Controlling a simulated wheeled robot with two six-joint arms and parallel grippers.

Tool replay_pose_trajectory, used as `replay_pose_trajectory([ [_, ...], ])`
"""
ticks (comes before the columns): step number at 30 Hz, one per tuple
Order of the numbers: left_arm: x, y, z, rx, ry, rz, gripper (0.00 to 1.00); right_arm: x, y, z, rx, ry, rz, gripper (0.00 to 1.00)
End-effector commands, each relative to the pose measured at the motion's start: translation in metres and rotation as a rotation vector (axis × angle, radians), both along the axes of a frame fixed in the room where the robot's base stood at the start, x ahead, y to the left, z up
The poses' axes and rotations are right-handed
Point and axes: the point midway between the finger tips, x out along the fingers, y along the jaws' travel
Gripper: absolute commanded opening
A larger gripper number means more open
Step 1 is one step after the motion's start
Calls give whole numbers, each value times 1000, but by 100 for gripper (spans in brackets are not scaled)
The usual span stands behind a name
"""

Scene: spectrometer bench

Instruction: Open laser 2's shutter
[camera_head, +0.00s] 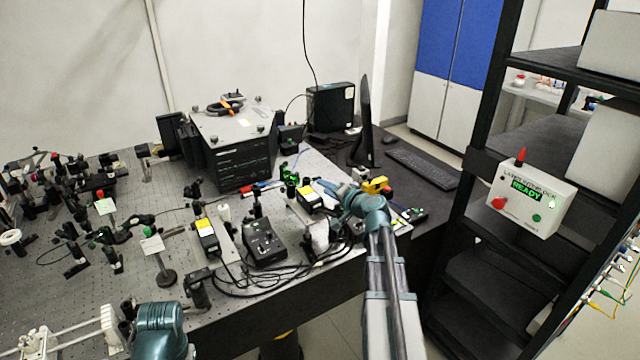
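Two lasers with yellow labels lie on the optical bench: one at the centre left (208,236), one further right (308,196). I cannot read which is laser 2, and no shutter can be made out clearly. My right gripper (328,187) is over the bench beside the right-hand laser, its teal tip pointing left. Its finger gap is too small to tell, and contact with the laser cannot be made out. A small yellow part (375,185) shows just behind my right wrist.
A black control box (264,243) with cables stands between the lasers. A large spectrometer box (236,145) is behind. Many optics posts crowd the left. A monitor (364,120) and keyboard (422,168) are at the right. An interlock box (524,197) reading READY hangs on the rack.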

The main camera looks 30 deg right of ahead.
Motion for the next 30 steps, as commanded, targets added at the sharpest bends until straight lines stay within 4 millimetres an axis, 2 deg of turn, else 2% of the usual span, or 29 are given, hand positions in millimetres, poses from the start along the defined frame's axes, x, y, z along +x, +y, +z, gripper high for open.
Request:
replay_pose_trajectory([
  [1, 0, 0, 6, 0, 0, 0, 51, -16, 2, 6, 0, 0, -1, 37],
  [3, 0, 0, 9, 0, 0, 0, 51, -31, 1, 9, -1, 0, -2, 37],
  [12, 0, 0, 20, 0, 0, 0, 51, -77, -2, 20, 0, 0, -1, 37],
  [18, 0, 0, 22, 0, 0, 0, 51, -88, -3, 22, 0, 0, 0, 37],
  [30, 0, 0, 22, 0, 0, 0, 51, -88, -3, 22, 0, 0, 1, 37],
])
